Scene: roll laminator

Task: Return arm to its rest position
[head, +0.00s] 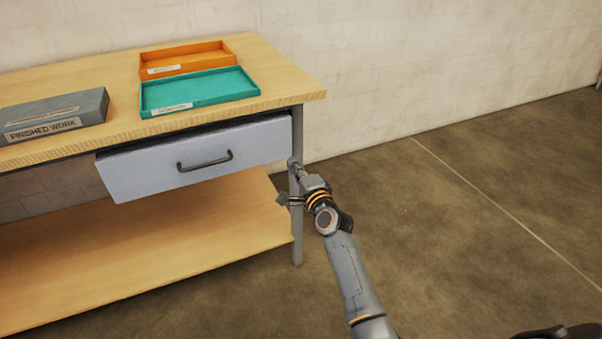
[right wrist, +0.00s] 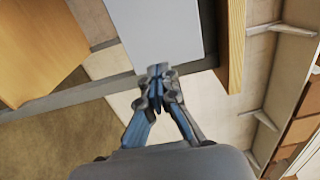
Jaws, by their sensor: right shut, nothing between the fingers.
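My right gripper (head: 292,164) is at the right end of the table's drawer in the head view, by the table's front right leg. In the right wrist view its fingers (right wrist: 158,72) are shut together with nothing between them. The fingertips overlap the edge of the pale drawer front (right wrist: 165,35) in that view; I cannot tell whether they touch it. The grey drawer (head: 200,158) with a dark handle (head: 204,162) stands slightly out from under the tabletop. My left gripper is not in view.
The wooden table (head: 290,75) holds a teal tray (head: 200,92), an orange tray (head: 187,58) and a grey box (head: 55,112) labelled FINISHED WORK. A lower shelf (head: 150,250) runs under the drawer. The floor (head: 480,190) to the right is clear.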

